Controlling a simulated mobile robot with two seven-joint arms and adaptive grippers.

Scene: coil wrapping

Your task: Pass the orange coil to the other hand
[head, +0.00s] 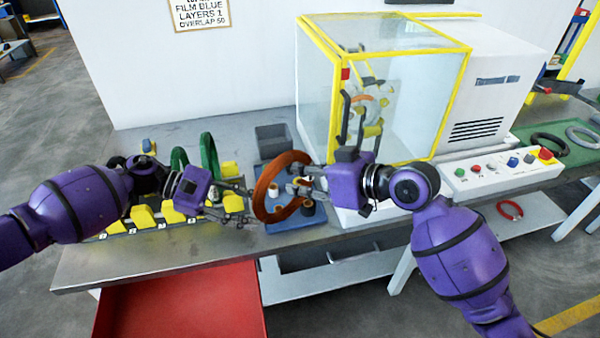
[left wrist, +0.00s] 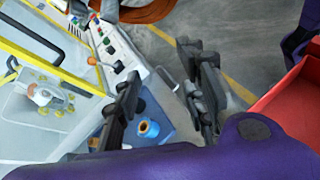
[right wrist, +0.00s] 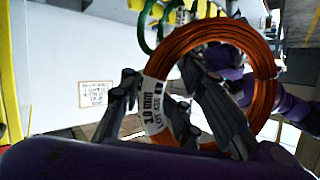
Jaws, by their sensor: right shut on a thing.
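The orange coil (head: 263,193) is held upright above the bench, between my two hands in the head view. My right gripper (head: 303,187) is shut on its right side. In the right wrist view the coil (right wrist: 267,75) rises between the fingers, with a white printed label (right wrist: 153,106) near them. My left gripper (head: 246,204) is just left of the coil, with its fingers pointing at it. In the left wrist view its fingers (left wrist: 165,95) are apart with nothing between them, and the coil (left wrist: 140,10) shows at the top edge. Whether the left fingertips touch it is unclear.
Green coils (head: 208,155) stand on a rack with yellow blocks (head: 172,212) behind my left gripper. A blue mat (head: 285,228) with small spools lies below the coil. A yellow-framed glass machine (head: 385,85) stands behind my right gripper. A red bin (head: 180,305) is in front.

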